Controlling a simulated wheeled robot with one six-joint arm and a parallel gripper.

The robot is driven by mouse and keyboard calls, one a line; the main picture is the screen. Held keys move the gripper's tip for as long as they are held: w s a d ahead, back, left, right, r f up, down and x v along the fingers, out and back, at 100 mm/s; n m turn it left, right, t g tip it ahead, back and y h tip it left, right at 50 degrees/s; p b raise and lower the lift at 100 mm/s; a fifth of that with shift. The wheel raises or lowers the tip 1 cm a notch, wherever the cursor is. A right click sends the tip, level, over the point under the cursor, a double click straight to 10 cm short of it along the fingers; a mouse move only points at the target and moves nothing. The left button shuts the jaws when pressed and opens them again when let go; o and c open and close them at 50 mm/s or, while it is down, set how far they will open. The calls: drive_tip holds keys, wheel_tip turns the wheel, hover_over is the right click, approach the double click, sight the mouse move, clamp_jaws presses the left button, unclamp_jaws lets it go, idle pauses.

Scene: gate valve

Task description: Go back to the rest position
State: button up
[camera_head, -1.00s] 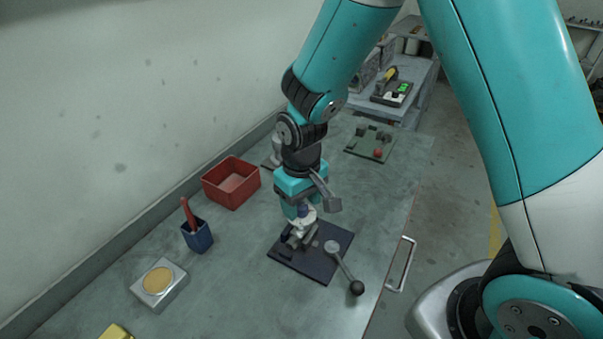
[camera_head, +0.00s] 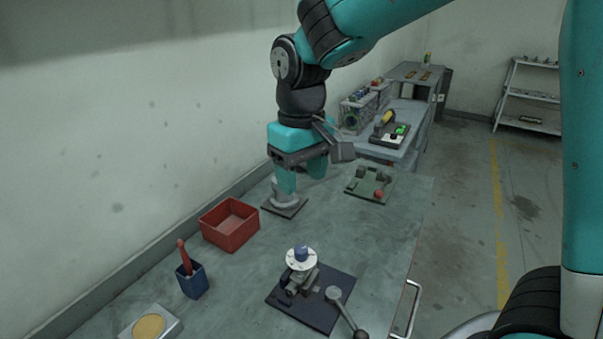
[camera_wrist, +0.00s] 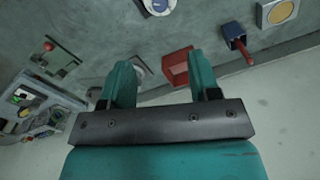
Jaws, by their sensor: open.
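My gripper (camera_head: 301,182) hangs above the far part of the bench in the head view, its two teal fingers apart with nothing between them. In the wrist view my gripper (camera_wrist: 162,82) also shows open and empty. The gate valve (camera_head: 301,262), with a white round flange and a blue top, stands on a dark base plate (camera_head: 325,312) at the front of the bench. My gripper is above and beyond the valve, clear of it. The valve's flange also shows at the top edge of the wrist view (camera_wrist: 158,5).
A red bin (camera_head: 230,225) and a blue cup (camera_head: 193,283) with a red-handled tool stand along the wall side. A grey round-based fixture (camera_head: 285,206) is below my gripper. A green plate (camera_head: 369,184) with small parts lies farther back. A lever with a dark ball (camera_head: 345,312) is beside the valve.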

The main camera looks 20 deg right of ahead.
idle(0.3)
drive_tip(key=s+a+n+y, duration=0.1)
drive_tip(key=s+a+y, duration=0.1)
drive_tip(key=s, duration=0.7)
drive_tip(key=s+a+r+n+y, duration=0.1)
drive_tip(key=s+a+n+y, duration=0.1)
drive_tip(key=s, duration=0.7)
drive_tip(key=shift+s+a+r+n, duration=0.15)
drive_tip(key=shift+s+a+n, duration=0.15)
